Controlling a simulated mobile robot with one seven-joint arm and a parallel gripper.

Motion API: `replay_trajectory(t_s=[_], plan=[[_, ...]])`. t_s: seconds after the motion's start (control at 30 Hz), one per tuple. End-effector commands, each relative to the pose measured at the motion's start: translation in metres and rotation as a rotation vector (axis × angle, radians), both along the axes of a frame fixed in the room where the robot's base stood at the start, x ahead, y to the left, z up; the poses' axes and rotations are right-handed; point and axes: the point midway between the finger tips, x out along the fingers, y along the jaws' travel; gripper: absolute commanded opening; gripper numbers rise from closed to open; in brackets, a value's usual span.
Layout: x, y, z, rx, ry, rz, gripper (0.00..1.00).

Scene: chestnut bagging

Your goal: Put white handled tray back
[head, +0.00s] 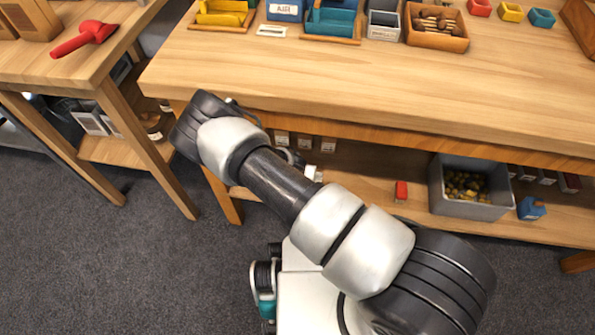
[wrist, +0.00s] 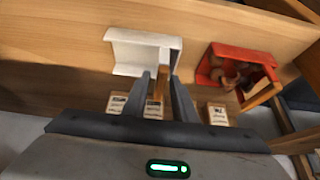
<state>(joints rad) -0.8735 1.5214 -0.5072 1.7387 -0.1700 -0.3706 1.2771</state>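The white handled tray (wrist: 135,52) shows in the wrist view as an open white channel shape against a wooden board. My gripper (wrist: 161,78) has its two grey fingers at the tray's near right end, with the tips close to or touching it. In the head view, my gripper is hidden behind my arm and the workbench; a small white piece (head: 313,173) shows beside the arm, not clearly identifiable.
A red tray (wrist: 209,68) with brown contents is close right of the white one. Small labelled wooden blocks (wrist: 217,115) are nearby. The workbench (head: 330,75) overhangs a lower shelf (head: 365,190) with a grey bin (head: 470,210). The bench's front area is clear.

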Motion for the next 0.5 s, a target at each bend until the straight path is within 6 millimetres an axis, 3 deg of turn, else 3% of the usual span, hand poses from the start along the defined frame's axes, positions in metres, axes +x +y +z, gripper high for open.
replay_trajectory(t_s=[0.33,0.5], plan=[[0.000,0.000,0.002,0.000,0.000,0.000,0.29],[-0.008,0.003,0.023,0.002,0.000,0.000,0.29]])
